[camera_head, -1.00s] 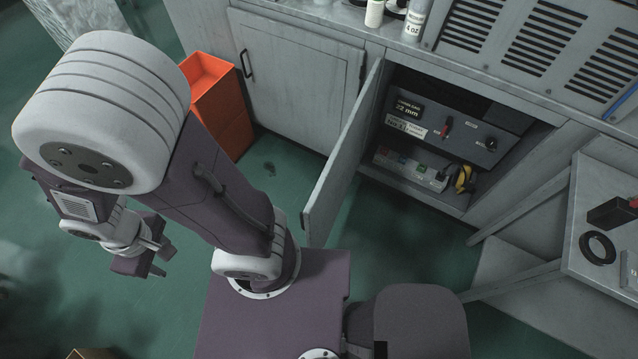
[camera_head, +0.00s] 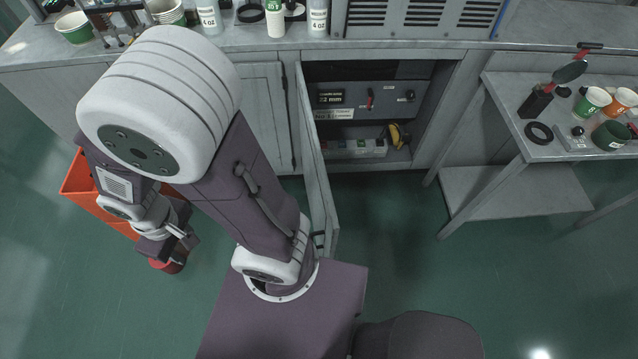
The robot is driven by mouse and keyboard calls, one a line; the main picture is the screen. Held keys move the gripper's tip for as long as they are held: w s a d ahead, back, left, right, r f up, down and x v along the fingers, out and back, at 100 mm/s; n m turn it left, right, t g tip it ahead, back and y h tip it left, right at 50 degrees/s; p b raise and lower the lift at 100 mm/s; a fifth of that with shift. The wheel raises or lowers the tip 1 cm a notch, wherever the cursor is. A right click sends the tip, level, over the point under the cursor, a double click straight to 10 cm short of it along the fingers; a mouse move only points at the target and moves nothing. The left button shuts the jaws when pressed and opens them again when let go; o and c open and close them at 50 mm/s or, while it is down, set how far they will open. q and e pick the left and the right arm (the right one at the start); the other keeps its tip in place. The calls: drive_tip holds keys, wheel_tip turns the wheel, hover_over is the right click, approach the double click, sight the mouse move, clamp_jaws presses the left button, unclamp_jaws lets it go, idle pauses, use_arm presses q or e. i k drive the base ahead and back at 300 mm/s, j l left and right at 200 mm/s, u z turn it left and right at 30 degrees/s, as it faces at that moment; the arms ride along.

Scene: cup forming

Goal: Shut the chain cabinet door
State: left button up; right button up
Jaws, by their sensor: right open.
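The chain cabinet door (camera_head: 313,165) is a grey panel standing wide open. It is hinged at the left side of the cabinet opening and juts out toward me, with a dark handle near its outer end. Inside the open cabinet (camera_head: 375,168) are a dark control panel with a "22 mm" plate (camera_head: 330,97) and red switch, and a yellow item (camera_head: 398,136) below. My right gripper (camera_head: 184,243) is open and empty, left of the door and apart from it. My right arm hides part of the neighbouring cabinet front. My left gripper is not in view.
An orange bin (camera_head: 88,190) and a red round object (camera_head: 168,266) are left, partly behind my arm. A grey side table (camera_head: 505,95) with cups stands right. The counter above holds cups and bottles. Green floor is clear right of the door.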

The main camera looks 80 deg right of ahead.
sight(324, 215)
drive_tip(key=z, duration=0.5)
drive_tip(key=i+z, duration=0.15)
drive_tip(key=z, duration=0.8)
drive_tip(key=j+z, duration=0.15)
drive_tip(key=z, duration=0.35)
drive_tip(key=i+j+z, duration=0.1)
drive_tip(key=z, duration=0.4)
drive_tip(key=j+z, duration=0.1)
drive_tip(key=z, duration=0.4)
drive_tip(key=j+z, duration=0.1)
drive_tip(key=j, duration=0.25)
drive_tip(key=k+j, duration=0.15)
drive_tip(key=j, duration=0.2)
drive_tip(key=j+z, duration=0.15)
drive_tip(key=j, duration=0.15)
drive_tip(key=k, duration=0.05)
